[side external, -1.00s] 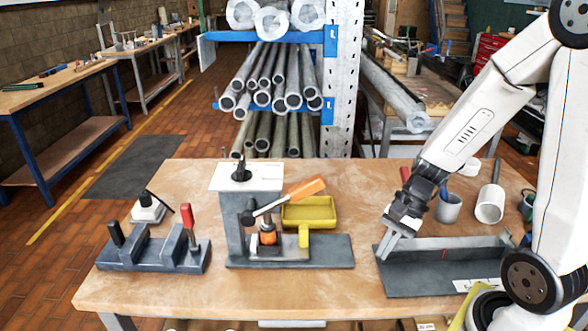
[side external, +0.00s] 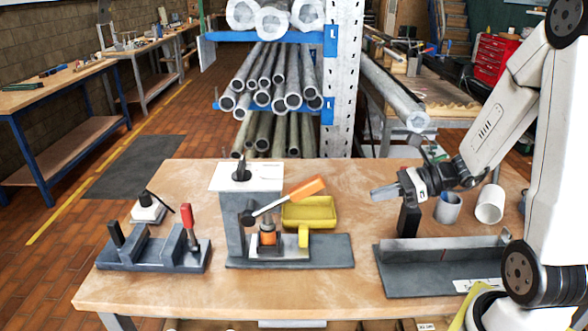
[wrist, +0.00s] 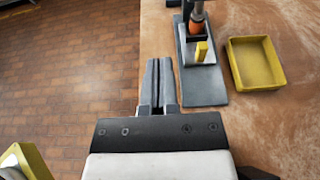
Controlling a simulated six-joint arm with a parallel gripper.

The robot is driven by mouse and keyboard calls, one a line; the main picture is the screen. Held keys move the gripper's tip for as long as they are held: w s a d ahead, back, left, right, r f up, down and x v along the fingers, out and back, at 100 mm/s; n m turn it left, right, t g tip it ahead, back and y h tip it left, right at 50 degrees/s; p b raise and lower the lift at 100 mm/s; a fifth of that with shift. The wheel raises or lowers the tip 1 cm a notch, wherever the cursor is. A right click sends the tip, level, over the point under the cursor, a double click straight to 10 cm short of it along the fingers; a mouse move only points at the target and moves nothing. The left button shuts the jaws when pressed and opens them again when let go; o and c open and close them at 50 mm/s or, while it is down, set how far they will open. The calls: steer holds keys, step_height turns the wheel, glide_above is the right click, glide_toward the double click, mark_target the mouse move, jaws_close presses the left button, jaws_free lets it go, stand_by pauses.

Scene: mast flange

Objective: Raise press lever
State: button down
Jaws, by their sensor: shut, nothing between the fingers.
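The press (side external: 238,215) stands in the middle of the table on a dark base plate, with a white top. Its lever has an orange handle (side external: 305,188) that slants up to the right from a dark pivot. An orange piece (side external: 268,236) sits under the press ram. My gripper (side external: 376,193) is to the right of the handle and apart from it, pointing left, shut and empty. In the wrist view the closed fingers (wrist: 159,82) point toward the press base plate (wrist: 204,88); the lever handle is not visible there.
A yellow tray (side external: 322,213) lies behind the press base, with a small yellow block (side external: 303,237) in front. A dark fixture with a red handle (side external: 187,219) is at left.

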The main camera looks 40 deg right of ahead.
steer(key=w+a, duration=0.8)
steer(key=shift+r, duration=0.15)
stand_by(0.8)
steer(key=shift+a, duration=0.1)
steer(key=shift+w+r, duration=0.1)
steer(key=shift+r, duration=0.1)
stand_by(0.4)
steer(key=shift+r+g+h, duration=0.15)
steer(key=shift+g+h, duration=0.25)
